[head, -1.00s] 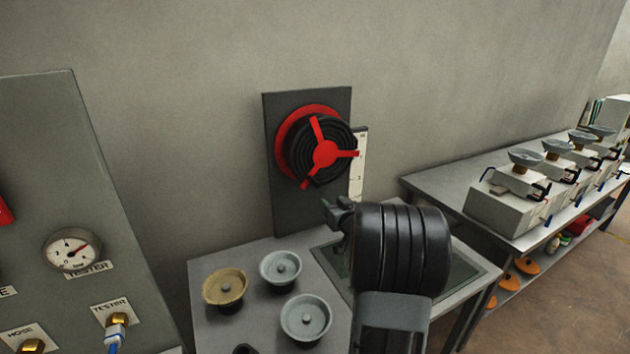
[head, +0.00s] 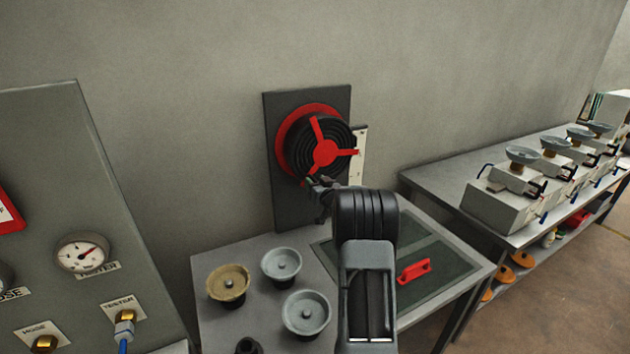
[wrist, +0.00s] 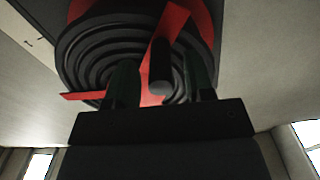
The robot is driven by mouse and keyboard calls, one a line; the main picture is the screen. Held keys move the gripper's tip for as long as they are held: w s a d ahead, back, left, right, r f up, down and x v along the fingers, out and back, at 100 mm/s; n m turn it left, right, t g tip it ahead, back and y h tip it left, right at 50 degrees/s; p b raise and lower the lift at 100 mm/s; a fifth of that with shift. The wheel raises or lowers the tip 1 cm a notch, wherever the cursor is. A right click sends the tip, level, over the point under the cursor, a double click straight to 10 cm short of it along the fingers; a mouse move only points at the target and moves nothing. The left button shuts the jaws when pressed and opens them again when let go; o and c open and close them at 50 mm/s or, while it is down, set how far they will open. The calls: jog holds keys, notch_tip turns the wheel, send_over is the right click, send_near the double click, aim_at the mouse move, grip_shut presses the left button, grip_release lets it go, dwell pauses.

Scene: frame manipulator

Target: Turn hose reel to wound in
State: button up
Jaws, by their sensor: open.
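The hose reel (head: 324,153) is mounted on a dark backing plate (head: 284,205) on the wall. It has a red rear disc, black coiled hose and a red three-spoke front. In the wrist view the reel (wrist: 95,50) fills the upper middle. My gripper (head: 320,187) is at the reel's lower edge, by the lower-left spoke. In the wrist view its two dark fingers (wrist: 161,82) are apart, with a black handle peg (wrist: 160,62) on a red spoke between them. I cannot tell whether either finger touches the peg. In the head view the peg is hidden.
A white marked strip (head: 359,155) stands right of the reel. Below is a bench with several round bowls (head: 306,314) and a dark recessed panel with a red handle (head: 414,271). A gauge panel (head: 60,200) stands at left. Another bench (head: 440,186) is at right.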

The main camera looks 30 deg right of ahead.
jog(key=shift+w, duration=0.35)
grip_shut()
dwell(0.3)
